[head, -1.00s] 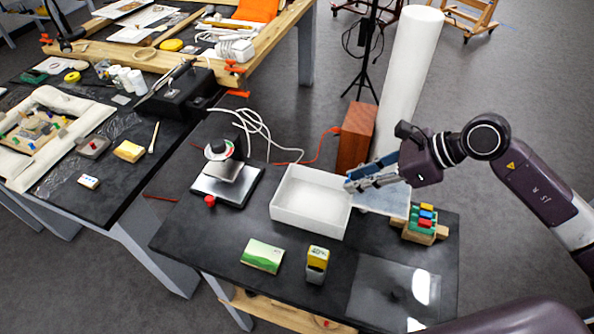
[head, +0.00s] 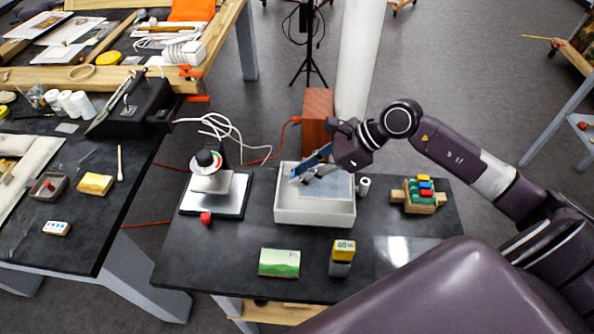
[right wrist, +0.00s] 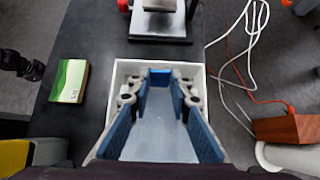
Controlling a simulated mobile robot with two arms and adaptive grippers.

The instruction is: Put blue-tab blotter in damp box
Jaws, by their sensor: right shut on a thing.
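The white damp box (head: 314,217) stands open near the middle of the dark table; its rim also shows in the right wrist view (right wrist: 117,80). My right gripper (head: 302,177) is over the box, shut on the pale, flat blotter (head: 338,186). In the right wrist view the blotter (right wrist: 160,138) lies below and between the blue finger pads, with its blue tab (right wrist: 160,77) at the fingertips (right wrist: 160,88). The blotter lies within the box's outline; I cannot tell whether it touches the floor. My left gripper is not in the head view.
A scale-like device (head: 215,190) stands left of the box, and a small white cylinder (head: 364,186) to its right. A rack with coloured blocks (head: 420,196) is farther right. A green card (head: 279,263) and a yellow-topped container (head: 342,258) are in front. A wooden block (head: 317,117) stands behind.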

